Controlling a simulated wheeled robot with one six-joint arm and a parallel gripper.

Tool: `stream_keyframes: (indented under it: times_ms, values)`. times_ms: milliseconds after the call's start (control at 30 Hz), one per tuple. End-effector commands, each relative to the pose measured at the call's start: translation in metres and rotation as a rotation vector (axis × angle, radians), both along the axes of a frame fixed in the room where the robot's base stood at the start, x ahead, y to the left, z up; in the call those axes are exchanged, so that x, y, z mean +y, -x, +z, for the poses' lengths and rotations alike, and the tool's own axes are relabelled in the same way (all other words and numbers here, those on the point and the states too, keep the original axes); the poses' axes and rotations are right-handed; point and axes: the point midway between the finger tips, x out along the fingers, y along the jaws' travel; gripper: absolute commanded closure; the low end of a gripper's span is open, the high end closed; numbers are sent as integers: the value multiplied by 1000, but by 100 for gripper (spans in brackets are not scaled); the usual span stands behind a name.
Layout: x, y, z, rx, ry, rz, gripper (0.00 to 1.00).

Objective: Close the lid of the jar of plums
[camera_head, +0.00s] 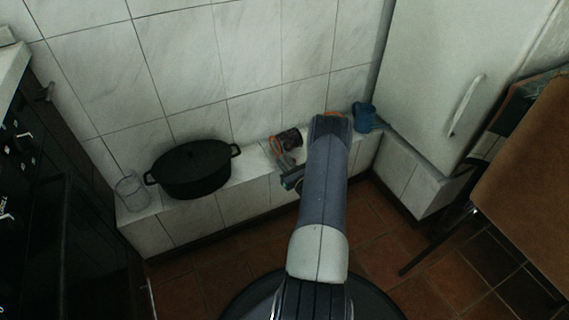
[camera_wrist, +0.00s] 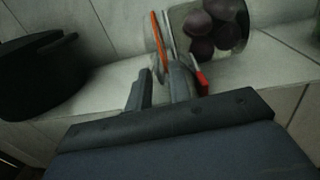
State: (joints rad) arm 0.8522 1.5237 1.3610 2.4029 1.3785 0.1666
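The glass jar of plums (camera_wrist: 218,28) is on the tiled ledge, dark plums inside. It appears to lie on its side, mouth end towards the black pot. It is also in the head view (camera_head: 291,138). An orange seal ring (camera_wrist: 158,45) and clear glass show at its mouth end; the lid's exact angle is unclear. My gripper (camera_wrist: 162,78) has its fingers apart at that end, the ring's lower part seen between or behind them. Contact cannot be told. A small red piece (camera_wrist: 203,82) is beside the right finger. My arm hides part of this area in the head view.
A black lidded pot (camera_head: 192,168) stands left on the ledge, with an empty glass (camera_head: 132,190) beyond it. A blue cup (camera_head: 364,117) stands right of my arm. The tiled wall is close behind. A brown table or chair top (camera_head: 525,170) is at right.

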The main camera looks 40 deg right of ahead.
Motion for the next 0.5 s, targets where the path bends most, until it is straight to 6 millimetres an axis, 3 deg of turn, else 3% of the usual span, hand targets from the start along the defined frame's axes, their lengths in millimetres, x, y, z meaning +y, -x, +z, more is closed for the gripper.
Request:
stream_keyframes:
  times_ms: [333,500]
  values:
    - [1,2,0,0,-1,1,73]
    - [2,20,1,3,-2,-2,73]
